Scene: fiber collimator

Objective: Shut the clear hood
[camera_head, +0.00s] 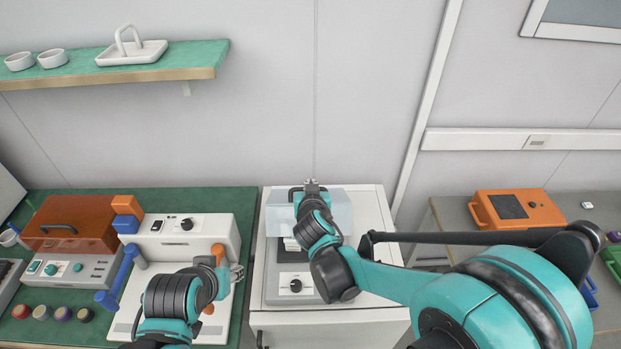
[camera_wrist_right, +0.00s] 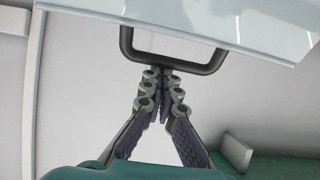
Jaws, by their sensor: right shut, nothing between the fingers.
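The clear hood (camera_head: 338,208) is a pale see-through cover on the grey device (camera_head: 271,286) on the white cabinet. It appears raised, with its black handle at the far upper edge. In the right wrist view the hood panel (camera_wrist_right: 90,22) fills the top, and its dark handle (camera_wrist_right: 128,42) hangs below the panel's edge. My right gripper (camera_head: 311,184) is shut and empty, its tips (camera_wrist_right: 162,76) right at the handle's bar; I cannot tell whether they touch. My right arm hides part of the hood and device. My left gripper (camera_head: 236,272) is over the white machine at left; its finger opening is unclear.
The white machine (camera_head: 188,236) and a device with a brown hood (camera_head: 72,222) stand on the green bench at left. An orange case (camera_head: 548,208) is on the right bench. A green shelf (camera_head: 165,65) with white dishes hangs on the wall.

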